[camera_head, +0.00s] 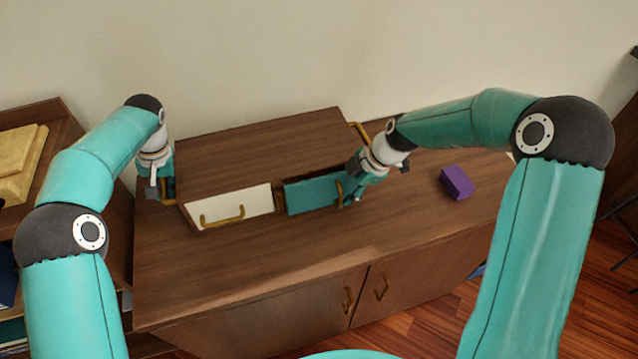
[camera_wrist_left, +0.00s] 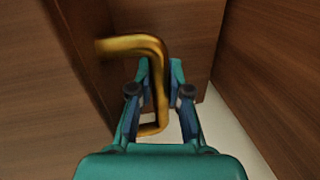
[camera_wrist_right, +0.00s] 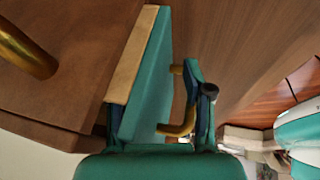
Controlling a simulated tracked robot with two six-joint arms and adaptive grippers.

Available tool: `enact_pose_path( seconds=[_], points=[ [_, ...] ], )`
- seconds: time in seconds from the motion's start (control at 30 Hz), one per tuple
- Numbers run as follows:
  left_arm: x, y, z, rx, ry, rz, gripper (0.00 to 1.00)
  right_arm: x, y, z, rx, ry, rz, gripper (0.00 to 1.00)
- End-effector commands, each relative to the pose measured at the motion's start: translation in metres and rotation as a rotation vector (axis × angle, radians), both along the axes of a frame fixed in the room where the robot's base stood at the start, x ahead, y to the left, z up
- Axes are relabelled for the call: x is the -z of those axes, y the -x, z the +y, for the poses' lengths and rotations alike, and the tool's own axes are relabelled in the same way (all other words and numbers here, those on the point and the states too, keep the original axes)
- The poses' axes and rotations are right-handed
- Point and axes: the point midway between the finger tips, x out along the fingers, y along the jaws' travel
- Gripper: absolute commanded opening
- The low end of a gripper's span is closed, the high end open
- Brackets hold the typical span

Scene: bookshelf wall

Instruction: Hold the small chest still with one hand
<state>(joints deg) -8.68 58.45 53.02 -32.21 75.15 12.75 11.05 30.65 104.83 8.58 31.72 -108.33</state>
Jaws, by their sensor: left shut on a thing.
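The small chest (camera_head: 260,150) is a brown wooden box on the cabinet top, with a white drawer front (camera_head: 236,206) and a teal drawer front (camera_head: 308,195). The teal drawer appears slightly out. My left gripper (camera_head: 167,187) is at the chest's left side, shut on its brass side handle (camera_wrist_left: 156,80). My right gripper (camera_head: 349,184) is at the teal front's right end. In the right wrist view, its fingers are apart on either side of the teal front (camera_wrist_right: 150,85) and its brass handle (camera_wrist_right: 187,105); the left finger is partly hidden.
The chest stands on a brown cabinet (camera_head: 240,262) with two doors. A purple block (camera_head: 456,183) lies on its top, right of the chest. Another brass handle (camera_head: 360,131) shows at the chest's right side. The cabinet top's front strip is clear.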

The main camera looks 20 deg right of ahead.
Motion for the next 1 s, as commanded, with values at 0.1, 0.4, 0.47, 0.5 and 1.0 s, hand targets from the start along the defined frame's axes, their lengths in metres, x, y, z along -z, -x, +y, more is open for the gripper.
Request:
enact_pose_path(
  seconds=[0.1, 0.4, 0.47, 0.5, 1.0],
  points=[
    [0.003, 0.001, -0.003, 0.008, 0.004, 0.005, 0.0, -0.002, -0.001, 0.0, 0.001, 0.0, -0.004, 0.53],
    [0.002, 0.0, -0.003, 0.007, 0.003, 0.004, 0.0, -0.019, 0.002, -0.007, 0.004, 0.0, -0.008, 0.53],
    [0.002, 0.0, -0.003, 0.008, 0.003, 0.003, 0.0, -0.028, 0.005, -0.011, 0.005, 0.001, -0.009, 0.53],
    [0.002, 0.0, -0.002, 0.007, 0.002, 0.003, 0.0, -0.035, 0.006, -0.014, 0.006, 0.001, -0.011, 0.53],
    [0.001, 0.0, 0.001, 0.004, -0.001, 0.003, 0.0, -0.105, 0.027, -0.043, 0.002, 0.001, -0.004, 0.53]
  ],
)
